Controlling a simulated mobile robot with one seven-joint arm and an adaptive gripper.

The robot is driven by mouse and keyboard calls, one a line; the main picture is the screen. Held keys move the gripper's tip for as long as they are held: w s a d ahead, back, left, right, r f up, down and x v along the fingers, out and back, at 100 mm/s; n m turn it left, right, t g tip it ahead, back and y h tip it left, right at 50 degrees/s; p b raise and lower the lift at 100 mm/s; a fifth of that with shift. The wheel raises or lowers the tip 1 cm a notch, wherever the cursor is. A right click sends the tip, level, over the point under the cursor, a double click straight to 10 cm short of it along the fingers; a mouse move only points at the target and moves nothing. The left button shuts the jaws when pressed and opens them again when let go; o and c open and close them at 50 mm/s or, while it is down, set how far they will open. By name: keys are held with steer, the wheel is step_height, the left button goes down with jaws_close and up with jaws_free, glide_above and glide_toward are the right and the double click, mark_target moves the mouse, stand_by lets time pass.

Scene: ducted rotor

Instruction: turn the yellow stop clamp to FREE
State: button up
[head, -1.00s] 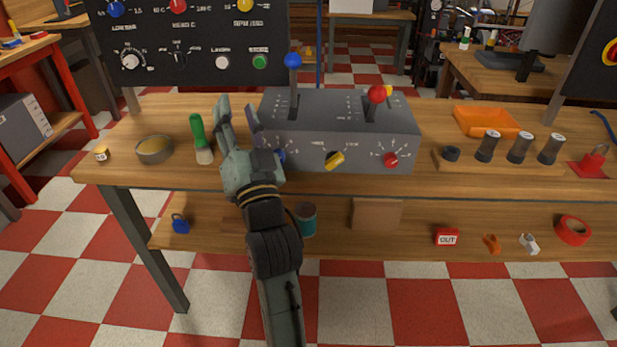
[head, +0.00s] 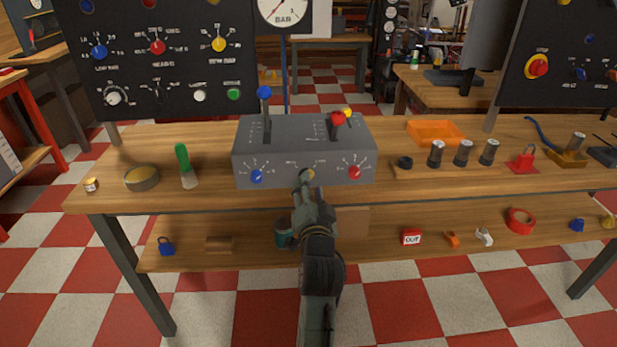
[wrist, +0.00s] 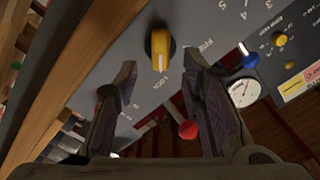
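The yellow stop clamp (head: 309,173) is a small knob on the front face of the grey lever box (head: 285,170), between a blue knob (head: 256,176) and a red knob (head: 355,172). In the wrist view the clamp (wrist: 160,48) shows as a yellow bar with a pale line on a dark round base. My gripper (head: 303,185) is in front of the clamp and partly covers it in the head view. In the wrist view my gripper (wrist: 159,62) is open, with the clamp just beyond and between the fingertips. Contact is not visible.
Two levers with a blue ball (head: 264,92) and a red ball (head: 337,118) rise from the box. An orange tray (head: 436,131) and several dark cylinders are right. A lower shelf holds small items.

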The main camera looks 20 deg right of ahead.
steer(key=x, duration=0.3)
steer(key=shift+w+p, duration=0.2)
steer(key=shift+p, duration=0.1)
steer(key=shift+c, duration=0.6)
jaws_close()
